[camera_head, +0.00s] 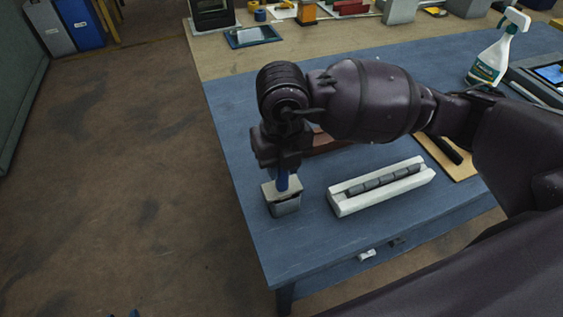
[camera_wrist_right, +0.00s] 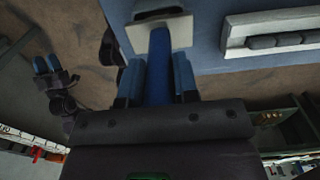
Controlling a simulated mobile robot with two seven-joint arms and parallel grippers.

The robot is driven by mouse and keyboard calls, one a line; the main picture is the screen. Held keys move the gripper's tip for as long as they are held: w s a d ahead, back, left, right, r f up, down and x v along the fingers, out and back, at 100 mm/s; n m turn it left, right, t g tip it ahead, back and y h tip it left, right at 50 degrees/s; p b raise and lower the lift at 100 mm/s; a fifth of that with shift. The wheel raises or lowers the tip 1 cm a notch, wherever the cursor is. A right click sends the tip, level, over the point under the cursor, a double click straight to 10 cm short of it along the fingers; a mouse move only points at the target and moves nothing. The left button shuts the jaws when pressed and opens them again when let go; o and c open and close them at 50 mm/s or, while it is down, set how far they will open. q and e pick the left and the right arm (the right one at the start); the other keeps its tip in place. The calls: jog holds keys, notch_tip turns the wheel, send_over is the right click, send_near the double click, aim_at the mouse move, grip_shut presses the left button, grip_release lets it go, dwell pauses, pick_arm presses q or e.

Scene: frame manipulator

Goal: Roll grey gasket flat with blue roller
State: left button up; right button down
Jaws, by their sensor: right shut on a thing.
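My right gripper (camera_head: 284,178) is shut on the blue handle of the roller (camera_wrist_right: 159,60). Its two blue fingers (camera_wrist_right: 158,82) flank the handle in the right wrist view. The handle stands upright over a small pale-topped grey block (camera_head: 286,205) near the table's left edge; I cannot tell whether the roller's lower end rests in it. Grey gasket pieces (camera_head: 383,180) lie in a row in the white channel frame (camera_head: 345,207), to the right of the block and apart from the gripper. My left gripper (camera_wrist_right: 45,66) shows at the left of the right wrist view, away from the table; its opening is unclear.
The blue table (camera_head: 310,245) has bare room in front of the block and frame. A wooden board with a black tool (camera_head: 445,149) lies right of the frame. A reddish-brown item (camera_head: 326,143) is partly hidden behind my arm. A spray bottle (camera_head: 497,50) stands at the back right.

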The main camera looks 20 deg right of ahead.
pick_arm(q)
jog(key=shift+s+f, duration=0.2)
jog(key=shift+f, duration=0.2)
pick_arm(e)
jog(key=shift+s+f, duration=0.3)
jog(key=shift+f, duration=0.6)
jog(key=c, duration=0.8)
grip_release()
pick_arm(q)
jog(key=shift+b, duration=0.3)
pick_arm(e)
jog(key=r, duration=0.3)
jog(key=r+p, duration=0.1)
jog(key=r, duration=0.7)
jog(key=shift+w+r+p, duration=0.2)
jog(key=shift+w+p, duration=0.05)
jog(key=shift+p, duration=0.15)
jog(key=shift+s+r, duration=0.1)
jog(key=shift+r, duration=0.5)
pick_arm(q)
jog(key=shift+s+r, duration=0.2)
jog(key=shift+r, duration=0.2)
jog(key=shift+w+r, duration=0.1)
